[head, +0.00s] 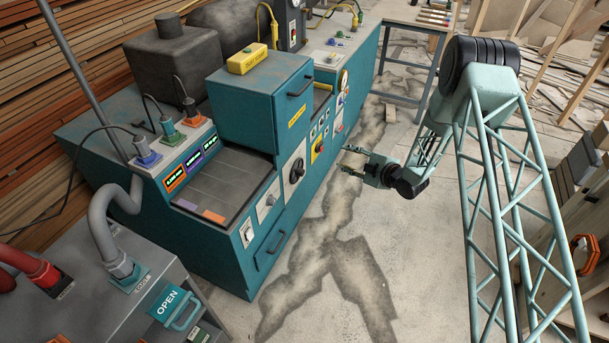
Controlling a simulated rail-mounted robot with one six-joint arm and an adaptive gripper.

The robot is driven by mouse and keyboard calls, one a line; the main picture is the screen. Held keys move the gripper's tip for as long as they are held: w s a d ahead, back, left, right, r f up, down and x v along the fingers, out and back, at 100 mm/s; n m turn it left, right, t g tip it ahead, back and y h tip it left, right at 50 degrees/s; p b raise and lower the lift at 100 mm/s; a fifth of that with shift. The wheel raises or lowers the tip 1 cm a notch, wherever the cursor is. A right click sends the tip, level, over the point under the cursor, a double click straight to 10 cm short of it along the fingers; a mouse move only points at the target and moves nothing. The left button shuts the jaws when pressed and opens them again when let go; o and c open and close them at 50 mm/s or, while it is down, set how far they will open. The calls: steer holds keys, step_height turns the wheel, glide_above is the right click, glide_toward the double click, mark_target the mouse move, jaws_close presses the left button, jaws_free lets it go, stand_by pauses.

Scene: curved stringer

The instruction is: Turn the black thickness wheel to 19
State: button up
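A small black wheel (297,171) sits on a white dial plate on the front of the teal machine (262,150), left of the picture's middle. The numbers on its plate are too small to read. My gripper (347,160) is in the air to the right of the wheel, in front of the machine. It points left towards the machine front and touches nothing that I can see. Its two fingers look apart, with nothing between them.
A drawer handle (277,243) and a white switch plate (247,232) are left of and below the wheel. A yellow-and-red switch (318,148) is to its right. A grey bench (175,262) with an OPEN handle (176,308) stands lower left.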

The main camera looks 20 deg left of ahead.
mark_target(303, 173)
steer(key=s+a+f+n+g+y, duration=0.1)
steer(key=s+a+f, duration=0.3)
steer(key=s+f, duration=0.4)
step_height(303, 173, down, 2)
steer(key=shift+s+a+f+n+g+y, duration=0.25)
steer(key=shift+a+n+y, duration=0.2)
steer(key=shift+y, duration=0.45)
steer(key=shift+w, duration=0.1)
steer(key=shift+x, duration=6.85)
steer(key=shift+c, duration=0.7)
steer(key=c, duration=0.7)
